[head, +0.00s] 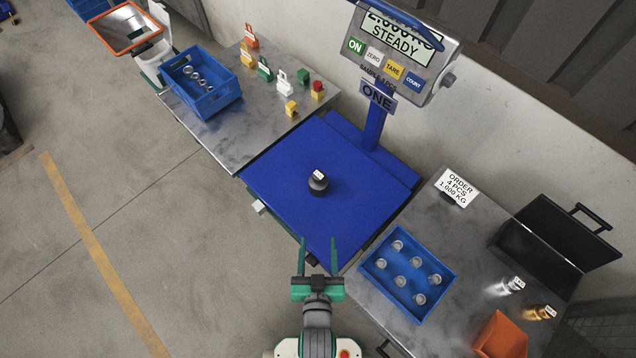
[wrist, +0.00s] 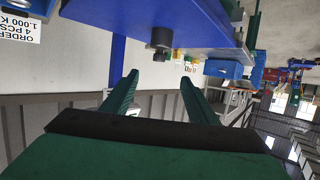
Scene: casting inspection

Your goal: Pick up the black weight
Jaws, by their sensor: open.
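The black weight (head: 318,184) stands on the blue platform (head: 283,165) of the scale, near its middle, with a small white label on top. It also shows in the wrist view (wrist: 161,36), which looks upside down, beyond my fingers. My gripper (head: 319,241) has green fingers, open and empty, at the platform's front corner, short of the weight in the head view. The fingers also show in the wrist view (wrist: 158,92), apart with nothing between them. The scale's display (head: 403,40) reads STEADY; its top line is partly cut off.
A blue bin (head: 216,103) and several small coloured blocks sit on the left metal table. On the right table are a blue tray (head: 372,268) of metal parts, an order card (head: 457,187), an open black case (head: 545,240), silver and brass weights and an orange bin (head: 503,338).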

